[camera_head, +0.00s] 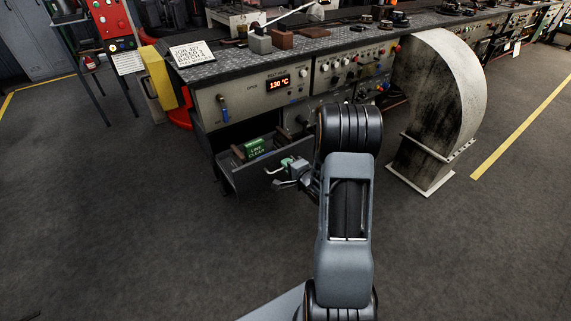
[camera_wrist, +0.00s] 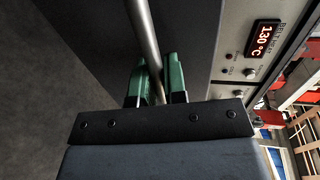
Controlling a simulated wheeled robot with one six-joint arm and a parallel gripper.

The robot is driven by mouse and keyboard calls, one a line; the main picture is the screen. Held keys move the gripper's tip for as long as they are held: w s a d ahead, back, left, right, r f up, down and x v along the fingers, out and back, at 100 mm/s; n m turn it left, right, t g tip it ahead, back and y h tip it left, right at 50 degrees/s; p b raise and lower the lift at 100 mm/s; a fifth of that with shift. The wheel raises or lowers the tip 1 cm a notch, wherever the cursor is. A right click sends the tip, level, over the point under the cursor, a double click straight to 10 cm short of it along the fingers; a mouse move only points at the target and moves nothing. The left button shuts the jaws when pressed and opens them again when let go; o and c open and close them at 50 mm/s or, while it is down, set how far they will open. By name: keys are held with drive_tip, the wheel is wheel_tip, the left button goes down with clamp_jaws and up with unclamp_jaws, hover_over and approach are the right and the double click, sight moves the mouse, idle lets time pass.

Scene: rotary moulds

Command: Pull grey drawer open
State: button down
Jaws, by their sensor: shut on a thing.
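The grey drawer (camera_head: 240,178) stands out from the front of the machine bench in the head view, pulled open, with a green box (camera_head: 254,148) and brown pieces inside. My gripper (camera_head: 292,164) is at the drawer's front. In the wrist view my gripper's green fingers (camera_wrist: 158,84) close around the drawer's round metal handle bar (camera_wrist: 143,32). The drawer's dark front (camera_wrist: 85,40) fills the area beside the bar. My arm hides the right part of the drawer's surroundings in the head view.
The bench (camera_head: 250,92) carries a red 130 °C display (camera_head: 278,84), knobs and a sign (camera_head: 191,53). A curved grey duct (camera_head: 445,95) stands on the floor to the right. A red and yellow stand (camera_head: 165,80) is at left. The floor (camera_head: 130,230) in front is clear.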

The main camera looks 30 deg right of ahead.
drive_tip(key=shift+s, duration=0.25)
drive_tip(key=c, duration=1.2)
unclamp_jaws()
drive_tip(key=p+v, duration=0.3)
drive_tip(key=v, duration=1.1)
drive_tip(key=shift+d, duration=0.1)
drive_tip(key=shift+w, duration=0.1)
